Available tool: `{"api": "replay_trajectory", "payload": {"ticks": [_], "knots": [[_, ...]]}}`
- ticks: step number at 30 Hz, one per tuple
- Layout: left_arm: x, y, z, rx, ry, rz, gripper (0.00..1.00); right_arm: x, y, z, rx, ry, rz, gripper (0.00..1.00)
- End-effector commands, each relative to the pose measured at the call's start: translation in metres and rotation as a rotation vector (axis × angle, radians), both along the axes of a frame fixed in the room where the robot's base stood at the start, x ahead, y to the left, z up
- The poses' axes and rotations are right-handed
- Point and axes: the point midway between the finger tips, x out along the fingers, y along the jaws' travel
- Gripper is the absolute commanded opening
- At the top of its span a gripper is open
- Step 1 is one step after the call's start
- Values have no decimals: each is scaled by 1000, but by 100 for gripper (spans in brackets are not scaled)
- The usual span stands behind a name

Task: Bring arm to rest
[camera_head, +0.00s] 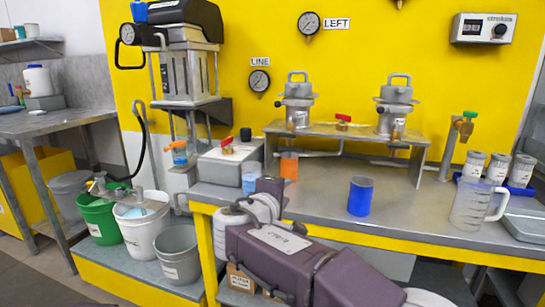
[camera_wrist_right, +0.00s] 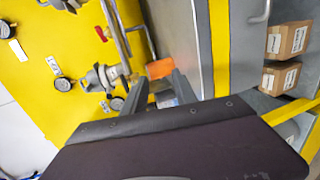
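My right arm (camera_head: 290,255), with dark purple covers, reaches in from the bottom middle of the head view over the front edge of the steel bench (camera_head: 420,210). Its wrist end is near the left part of the bench; the fingers are hard to make out there. In the right wrist view my right gripper (camera_wrist_right: 161,88) shows two grey fingers spread apart, with no object visibly clamped. An orange cylinder (camera_head: 289,166) stands beyond the fingers and also shows in the right wrist view (camera_wrist_right: 160,68). My left gripper is not in view.
A blue cylinder (camera_head: 361,196) and a clear jug (camera_head: 472,205) stand on the bench. A grey box (camera_head: 226,165) is at its left end. Green (camera_head: 100,217), white (camera_head: 143,225) and grey (camera_head: 178,255) buckets stand left of my arm. Cardboard boxes (camera_wrist_right: 288,39) sit below the bench.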

Motion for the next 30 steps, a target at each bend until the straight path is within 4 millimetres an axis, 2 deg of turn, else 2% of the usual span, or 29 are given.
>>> {"api": "replay_trajectory", "payload": {"ticks": [7, 11, 14, 15, 18, 21, 25, 27, 30], "knots": [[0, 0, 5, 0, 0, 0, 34, -14, -50, -88, 119, 247, -83, 34], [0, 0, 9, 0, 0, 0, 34, -44, -87, -152, 254, 425, -177, 34], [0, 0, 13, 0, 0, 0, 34, -86, -117, -208, 427, 574, -298, 34], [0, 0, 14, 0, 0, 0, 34, -106, -126, -229, 507, 626, -356, 34], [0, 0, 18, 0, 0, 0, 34, -157, -142, -269, 720, 716, -515, 34], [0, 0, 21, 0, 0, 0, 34, -207, -151, -299, 944, 754, -701, 34], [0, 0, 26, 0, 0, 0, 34, -265, -154, -325, 1232, 717, -979, 34], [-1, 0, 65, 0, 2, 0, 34, -262, -152, -285, 1236, 715, -971, 34], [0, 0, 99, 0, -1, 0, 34, -262, -152, -250, 1232, 718, -969, 34]]}}
